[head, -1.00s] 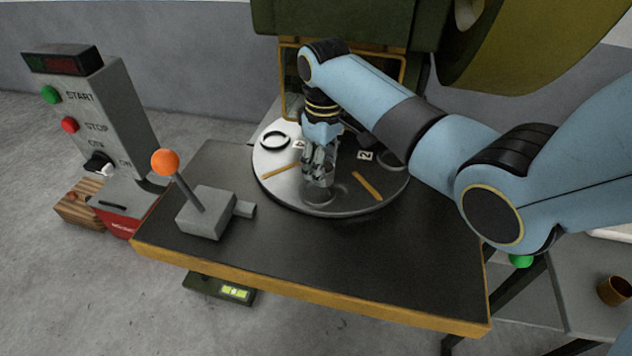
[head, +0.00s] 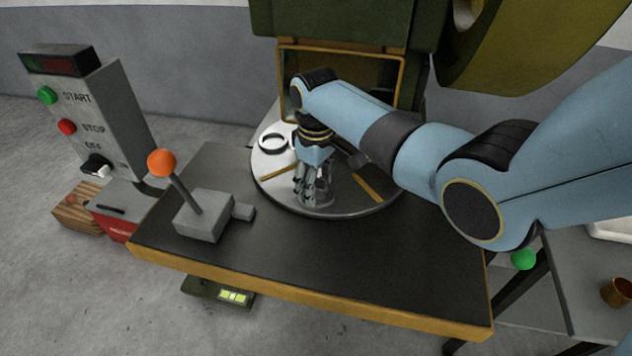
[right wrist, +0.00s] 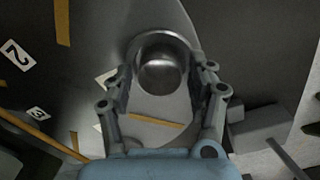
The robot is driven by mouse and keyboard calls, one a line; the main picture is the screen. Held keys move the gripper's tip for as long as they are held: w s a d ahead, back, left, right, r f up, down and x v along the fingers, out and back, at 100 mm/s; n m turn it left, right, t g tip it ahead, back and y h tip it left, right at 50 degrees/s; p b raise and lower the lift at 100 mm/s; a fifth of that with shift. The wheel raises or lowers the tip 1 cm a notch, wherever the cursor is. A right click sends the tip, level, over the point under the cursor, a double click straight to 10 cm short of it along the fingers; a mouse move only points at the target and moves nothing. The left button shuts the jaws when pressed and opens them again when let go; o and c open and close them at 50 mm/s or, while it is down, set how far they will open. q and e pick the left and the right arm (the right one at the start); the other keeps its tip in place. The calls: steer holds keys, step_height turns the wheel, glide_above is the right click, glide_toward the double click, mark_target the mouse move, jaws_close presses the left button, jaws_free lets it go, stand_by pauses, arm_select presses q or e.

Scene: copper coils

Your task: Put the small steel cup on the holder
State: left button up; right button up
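The small steel cup (head: 317,200) stands on the round steel turntable (head: 345,209), toward its front. My right gripper (head: 314,194) points down over the cup, one finger on each side, hiding part of it. In the right wrist view the round cup (right wrist: 162,70) lies between the fingertips of my right gripper (right wrist: 160,75). The fingers are spread about as wide as the cup, with a thin gap showing on the left side. I cannot make out a separate holder. My left gripper is not in view.
A joystick with an orange ball (head: 162,162) stands left on the dark table (head: 300,250). A control box (head: 95,115) is farther left. A copper cup (head: 616,292) stands far right.

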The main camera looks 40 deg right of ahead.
steer(key=shift+o, duration=0.2)
steer(key=shift+r, duration=0.2)
step_height(320, 180, up, 12)
steer(key=p, duration=0.2)
stand_by(0.5)
